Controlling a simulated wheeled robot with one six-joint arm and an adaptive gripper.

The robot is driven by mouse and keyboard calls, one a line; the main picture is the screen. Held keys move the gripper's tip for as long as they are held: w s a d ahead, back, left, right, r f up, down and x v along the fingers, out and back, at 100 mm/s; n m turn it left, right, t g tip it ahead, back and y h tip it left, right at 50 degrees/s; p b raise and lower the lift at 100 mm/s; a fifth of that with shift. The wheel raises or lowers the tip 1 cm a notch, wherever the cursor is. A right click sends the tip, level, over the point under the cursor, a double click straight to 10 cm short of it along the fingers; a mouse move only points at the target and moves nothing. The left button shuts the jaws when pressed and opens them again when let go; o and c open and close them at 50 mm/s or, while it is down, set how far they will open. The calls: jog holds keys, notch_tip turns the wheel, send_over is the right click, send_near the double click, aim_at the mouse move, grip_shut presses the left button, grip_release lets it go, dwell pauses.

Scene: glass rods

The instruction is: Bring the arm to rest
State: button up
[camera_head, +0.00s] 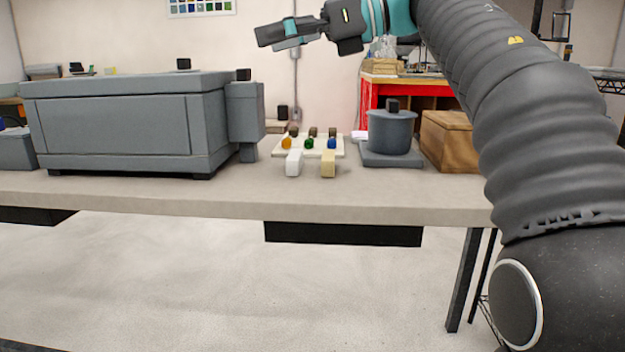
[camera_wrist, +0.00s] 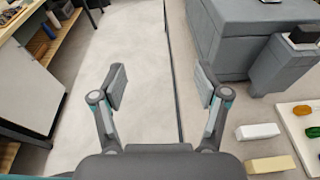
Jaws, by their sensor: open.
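My gripper (camera_head: 270,36) is at the top middle of the head view, high above the table and pointing left. It also shows in the wrist view (camera_wrist: 162,88), where its two fingers stand wide apart with nothing between them. My arm (camera_head: 520,90) comes up from the right side of the head view and bends over at the top. The gripper touches nothing.
A grey table (camera_head: 390,200) holds a big grey box-shaped machine (camera_head: 120,130), a pale tray (camera_head: 318,150) with several small coloured items, a white block (camera_head: 293,163), a cream block (camera_head: 328,165), a grey cylinder on a plate (camera_head: 391,130) and a wooden box (camera_head: 447,140).

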jog(key=w+d+r+m+t, duration=0.3)
jog(key=d+r+m+t, duration=0.45)
jog(key=m+t, duration=0.9)
jog(key=d+f+m+t+h, duration=0.2)
jog(key=d+f+m+h, duration=1.1)
jog(key=m, duration=0.8)
jog(key=s+d+f+m+g+h, duration=0.1)
jog(key=s+f+m+g, duration=0.25)
jog(key=f, duration=0.55)
jog(key=s+d+f+m+g+h, duration=0.1)
jog(key=s+f+m+g+h, duration=0.25)
jog(key=f, duration=0.65)
jog(key=s+d+f+m+g+y, duration=0.1)
jog(key=s+f+m+g, duration=0.2)
jog(key=s+f+m, duration=0.45)
jog(key=s+a+f+g, duration=0.1)
jog(key=s+f+g, duration=0.1)
jog(key=s+f, duration=0.2)
jog(key=s+a+f+g+y, duration=0.1)
jog(key=s+f+g, duration=0.1)
jog(key=s+f, duration=0.3)
notch_tip(320, 180, down, 4)
jog(key=shift+s+a+f+p, duration=0.1)
jog(key=shift+s+a+p, duration=0.1)
jog(key=shift+a+p, duration=0.15)
jog(key=shift+g, duration=0.25)
